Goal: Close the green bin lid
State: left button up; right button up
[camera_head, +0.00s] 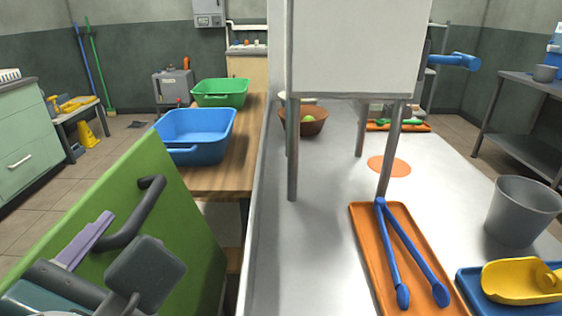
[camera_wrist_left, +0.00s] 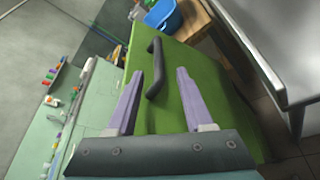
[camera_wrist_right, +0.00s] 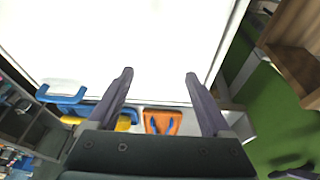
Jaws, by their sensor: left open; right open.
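The green bin lid (camera_head: 165,220) stands raised and steeply tilted at the lower left of the head view. It fills the middle of the left wrist view (camera_wrist_left: 215,115). Its dark bar handle (camera_head: 145,205) faces my left gripper. My left gripper (camera_wrist_left: 160,73) is open, with its purple fingers either side of the handle (camera_wrist_left: 155,68) in the left wrist view. I cannot tell whether they touch it. The bin below the lid is hidden in the head view. My right gripper (camera_wrist_right: 160,73) is open and empty, seen only in the right wrist view.
A blue tub (camera_head: 195,135) and a green tub (camera_head: 220,92) sit on the wooden counter beyond the lid. The steel table (camera_head: 330,165) on the right carries a white press housing (camera_head: 350,50), an orange tray (camera_head: 365,250) with blue tongs and a grey bucket (camera_head: 522,210).

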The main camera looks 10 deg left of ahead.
aim_at(140, 215)
pick_arm(q)
jog(key=x, duration=0.9)
jog(key=shift+w+a, duration=0.2)
jog(key=shift+a, duration=0.15)
grip_shut()
dwell(0.9)
